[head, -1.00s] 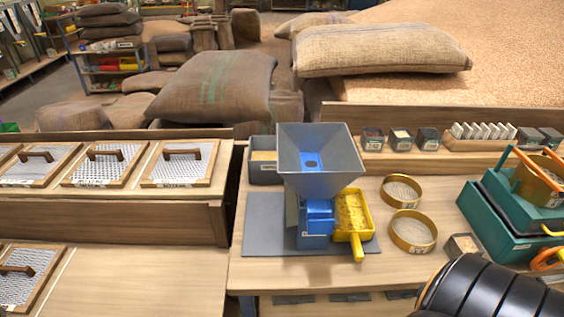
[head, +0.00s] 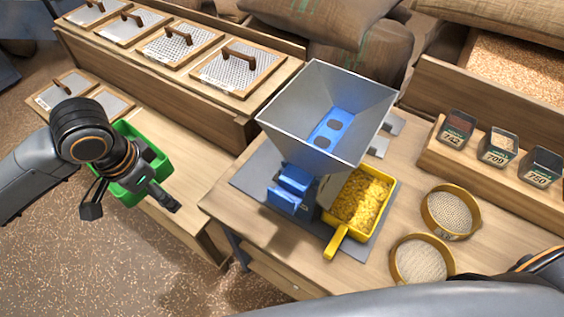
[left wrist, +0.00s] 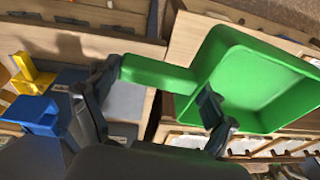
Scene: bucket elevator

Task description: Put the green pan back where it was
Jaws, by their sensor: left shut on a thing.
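My left gripper (head: 128,200) is at the left of the head view, shut on the green pan (head: 163,164). The pan is partly hidden behind the gripper and wrist. It is held in the air by the left end of the wooden table, over the lower shelf's edge. In the left wrist view, the green pan (left wrist: 258,82) looks empty, its short handle between the fingers of my gripper (left wrist: 157,84). A blue mill with a grey hopper (head: 290,108) stands on a grey mat. A yellow pan (head: 362,203) full of yellow grain sits beside it. My right gripper is out of view.
Framed sieve screens with handles (head: 238,70) lie on the raised shelf at the back left. Two round sieves (head: 451,213) lie right of the yellow pan. Labelled sample boxes (head: 498,146) stand at the right. The lower left bench top (head: 183,160) is mostly clear.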

